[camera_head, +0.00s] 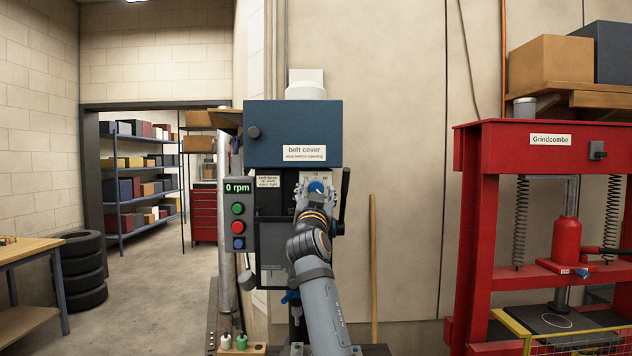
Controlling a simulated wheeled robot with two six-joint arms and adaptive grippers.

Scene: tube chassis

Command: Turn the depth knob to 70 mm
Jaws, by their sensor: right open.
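The depth knob (316,186) is a small blue knob on the front of the drill press, below the blue belt cover (290,125). A pale scale plate (306,177) shows behind it; its marks are too small to read. My right gripper (316,196) is open and right at the knob, with the arm coming up from below. The fingers partly hide the knob, and I cannot tell whether they touch it. My left gripper is not in view.
A control box (238,215) reading 0 rpm, with green and red buttons, stands left of the knob. A black lever (344,195) is close on the right. A red press (470,230) stands further right. A workbench (30,250) and stacked tyres (85,270) are at left.

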